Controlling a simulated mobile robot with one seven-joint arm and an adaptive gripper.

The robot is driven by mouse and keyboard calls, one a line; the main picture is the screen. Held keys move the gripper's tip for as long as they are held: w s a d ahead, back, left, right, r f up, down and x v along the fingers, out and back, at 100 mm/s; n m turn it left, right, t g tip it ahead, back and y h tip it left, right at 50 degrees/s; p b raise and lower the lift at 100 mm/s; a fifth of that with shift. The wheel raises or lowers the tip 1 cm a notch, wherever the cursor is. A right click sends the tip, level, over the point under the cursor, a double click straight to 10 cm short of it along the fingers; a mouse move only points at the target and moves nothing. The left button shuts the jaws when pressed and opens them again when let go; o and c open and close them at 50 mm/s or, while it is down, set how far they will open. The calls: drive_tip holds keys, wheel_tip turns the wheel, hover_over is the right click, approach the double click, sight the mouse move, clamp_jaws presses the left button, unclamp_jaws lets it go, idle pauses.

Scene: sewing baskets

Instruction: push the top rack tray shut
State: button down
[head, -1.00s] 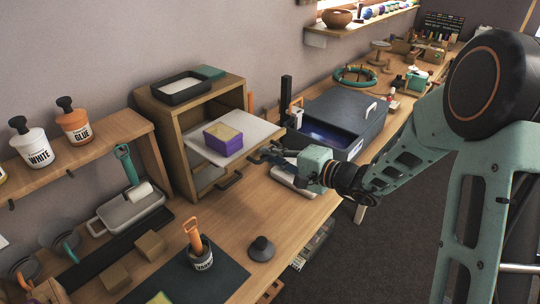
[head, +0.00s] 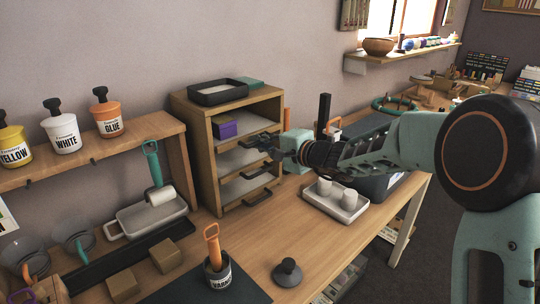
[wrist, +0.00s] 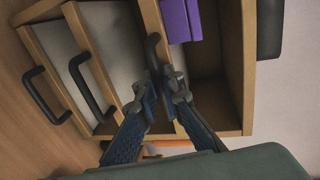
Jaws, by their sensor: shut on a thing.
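The wooden rack (head: 180,125) stands against the wall with stacked trays in it. Its top tray (head: 249,125) carries a purple box (head: 225,130) and sits inside the rack, its front about level with the trays below. The box also shows in the wrist view (wrist: 180,20). The top tray's dark handle (wrist: 151,48) runs to my fingertips. My gripper (head: 267,143) is at the front of the top tray, its fingers (wrist: 168,86) shut on the handle. The fingers partly hide the handle.
Two lower trays show handles (head: 257,171) (head: 257,197) below my gripper. A black tray (head: 218,93) lies on the rack. A pale tray with two cups (head: 336,203) sits on the bench to the right. A dark stopper (head: 287,271) stands in front.

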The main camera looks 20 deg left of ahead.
drive_tip(key=shift+w+a+r, duration=0.1)
drive_tip(key=shift+a+r, duration=0.05)
drive_tip(key=shift+a, duration=0.1)
drive_tip(key=c, duration=2.1)
unclamp_jaws()
drive_tip(key=shift+a, duration=0.15)
drive_tip(key=v, duration=1.2)
